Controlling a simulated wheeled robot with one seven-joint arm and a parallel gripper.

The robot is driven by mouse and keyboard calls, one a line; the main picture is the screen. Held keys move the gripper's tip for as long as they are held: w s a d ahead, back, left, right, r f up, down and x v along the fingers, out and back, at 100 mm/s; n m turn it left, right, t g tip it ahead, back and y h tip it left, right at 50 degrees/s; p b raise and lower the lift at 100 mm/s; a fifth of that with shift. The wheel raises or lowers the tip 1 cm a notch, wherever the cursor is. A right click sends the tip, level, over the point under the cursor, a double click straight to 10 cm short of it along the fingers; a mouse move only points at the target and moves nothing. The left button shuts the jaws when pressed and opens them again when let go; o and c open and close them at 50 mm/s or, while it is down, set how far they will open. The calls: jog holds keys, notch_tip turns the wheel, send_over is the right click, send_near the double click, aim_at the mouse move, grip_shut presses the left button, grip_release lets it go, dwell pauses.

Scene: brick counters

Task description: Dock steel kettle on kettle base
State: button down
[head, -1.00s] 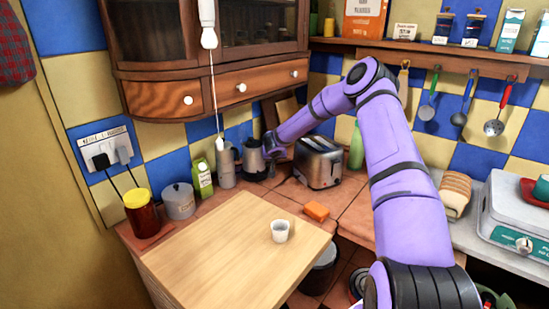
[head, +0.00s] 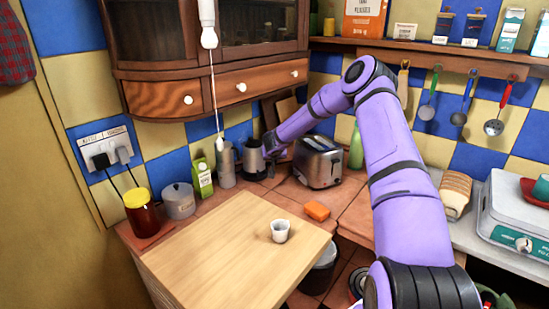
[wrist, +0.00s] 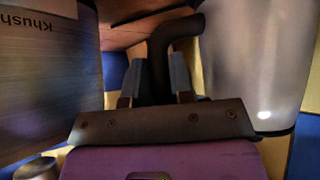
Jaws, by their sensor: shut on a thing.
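The steel kettle (head: 253,158) stands upright at the back of the tiled counter, left of the toaster. In the wrist view its shiny body (wrist: 255,60) fills the right side. My gripper (wrist: 158,75) is shut on the kettle's dark handle, which passes between the two fingers. In the head view the gripper (head: 269,145) is small and partly hidden by my purple arm. I cannot make out the kettle base clearly, or whether the kettle touches it.
A toaster (head: 318,161) stands close to the right of the gripper. A grey jug (head: 226,164), a green carton (head: 201,178), a pot (head: 179,200) and a red jar (head: 141,212) line the counter to the left. An orange sponge (head: 317,211) and white cup (head: 280,231) are in front.

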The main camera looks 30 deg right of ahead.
jog(key=shift+f, duration=0.5)
dwell(0.3)
jog(key=c, duration=1.3)
grip_release()
jog(key=shift+o, duration=0.2)
jog(key=shift+f, duration=0.1)
jog(key=shift+s, duration=0.1)
jog(key=v, duration=1.1)
